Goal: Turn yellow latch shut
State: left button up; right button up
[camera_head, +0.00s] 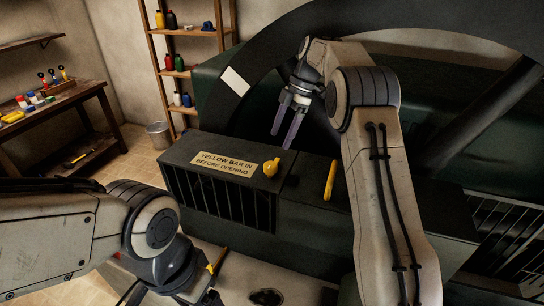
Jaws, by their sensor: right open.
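A yellow knob-like piece (271,167), which looks like the latch, sits on the top right of a dark green box (185,157), beside a sign. My left gripper (205,291) is low at the bottom edge, in front of the box. It is partly cut off, and its fingers do not show clearly.
A yellow bar (330,180) lies on the dark housing, right of the knob. The sign (224,164) reads "YELLOW BAR IN BEFORE OPENING". A large dark wheel (236,82) stands behind. A shelf (190,32), bucket (158,134) and workbench (62,100) are at left.

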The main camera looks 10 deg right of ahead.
aim_at(271, 165)
jog(key=p+x, duration=0.1)
jog(key=x, duration=0.2)
jog(key=p+x, duration=0.1)
jog(key=x, duration=0.2)
jog(key=p+x, duration=0.1)
jog(key=x, duration=0.2)
jog(key=shift+w+d+f, duration=0.15)
jog(key=shift+w+d, duration=0.1)
jog(key=shift+d, duration=0.15)
jog(key=shift+a+f+p, duration=0.2)
jog(key=shift+f+p, duration=0.1)
jog(key=shift+f, duration=0.25)
